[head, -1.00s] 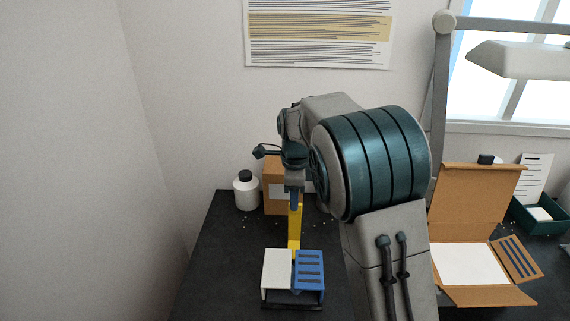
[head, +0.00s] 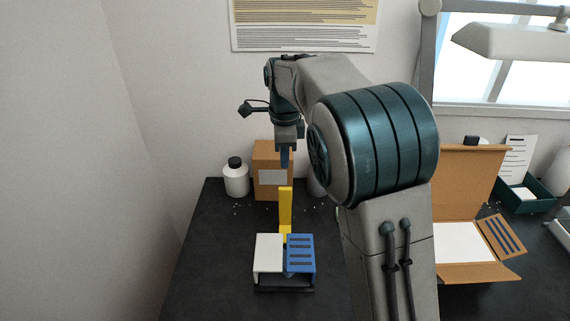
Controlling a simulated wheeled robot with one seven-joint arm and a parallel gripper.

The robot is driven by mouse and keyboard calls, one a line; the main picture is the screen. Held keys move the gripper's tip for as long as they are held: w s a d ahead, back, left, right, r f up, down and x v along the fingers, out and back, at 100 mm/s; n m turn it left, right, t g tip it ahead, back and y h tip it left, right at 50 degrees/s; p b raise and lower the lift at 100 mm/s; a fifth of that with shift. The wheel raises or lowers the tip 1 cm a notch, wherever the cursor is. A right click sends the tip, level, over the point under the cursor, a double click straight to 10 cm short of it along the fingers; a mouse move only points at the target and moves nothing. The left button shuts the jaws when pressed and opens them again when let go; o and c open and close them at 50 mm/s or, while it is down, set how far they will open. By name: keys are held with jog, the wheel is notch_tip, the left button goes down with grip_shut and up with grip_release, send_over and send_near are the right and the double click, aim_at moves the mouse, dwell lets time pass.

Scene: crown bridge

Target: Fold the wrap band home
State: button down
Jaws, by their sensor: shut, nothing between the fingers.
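The yellow wrap band (head: 286,208) stands upright behind a white block (head: 268,253) and a blue slotted block (head: 301,252). Its lower end meets the back of the pair, near the seam between them. The two blocks sit side by side on a dark base (head: 284,289). My gripper (head: 285,162) points down above the band's top end, with a visible gap between them in the picture. Its fingers are shut and hold nothing. The band's lowest part is partly hidden by the blocks.
A white bottle with a dark cap (head: 235,180) and a cardboard box (head: 266,160) stand behind the band. An open carton (head: 470,195) and a green tray (head: 527,197) are at the right. The dark table (head: 205,255) is clear left of the blocks.

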jog(key=w+r+n+g+p, duration=0.2)
jog(key=w+n+p, duration=0.45)
jog(key=n, duration=1.05)
jog(key=s+f+p, duration=0.2)
jog(key=s+f, duration=0.2)
jog(key=f, duration=0.5)
jog(key=shift+s+f, duration=0.35)
jog(key=shift+f, duration=0.05)
